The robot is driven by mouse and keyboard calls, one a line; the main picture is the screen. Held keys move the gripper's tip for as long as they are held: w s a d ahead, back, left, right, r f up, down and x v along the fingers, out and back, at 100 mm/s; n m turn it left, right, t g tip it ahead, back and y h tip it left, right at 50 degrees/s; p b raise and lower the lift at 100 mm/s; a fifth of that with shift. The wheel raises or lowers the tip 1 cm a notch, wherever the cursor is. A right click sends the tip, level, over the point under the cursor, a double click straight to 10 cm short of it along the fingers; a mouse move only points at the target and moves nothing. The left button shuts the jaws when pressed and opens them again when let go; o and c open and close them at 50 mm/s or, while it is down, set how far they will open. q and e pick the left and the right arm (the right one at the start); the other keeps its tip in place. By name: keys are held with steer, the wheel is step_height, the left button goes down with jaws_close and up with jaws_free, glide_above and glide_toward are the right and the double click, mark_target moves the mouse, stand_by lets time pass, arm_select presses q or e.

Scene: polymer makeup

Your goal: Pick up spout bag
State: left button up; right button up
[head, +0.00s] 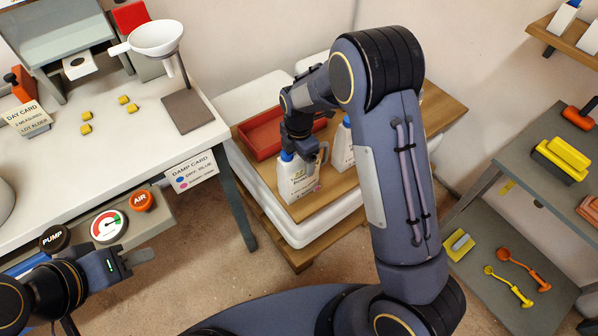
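A white spout bag (297,182) with a blue cap and printed label stands upright on a wooden board in the head view. My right gripper (303,156) is right at its top, beside the blue cap. One finger shows to the right of the cap; the arm hides the rest, so I cannot tell whether it grips the bag. A second white bag (343,150) with a blue cap stands just behind to the right, partly hidden by my arm. My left gripper (138,257) is low at the left, away from the bags; its finger gap is unclear.
A red tray (268,134) lies behind the bags on the wooden board (312,205). A white workbench (130,150) with a funnel (155,38) stands at the left. A grey shelf unit (535,180) with tools is at the right.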

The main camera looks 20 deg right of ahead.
steer(key=c, duration=1.4)
steer(key=shift+o, duration=0.2)
steer(key=shift+r, duration=0.1)
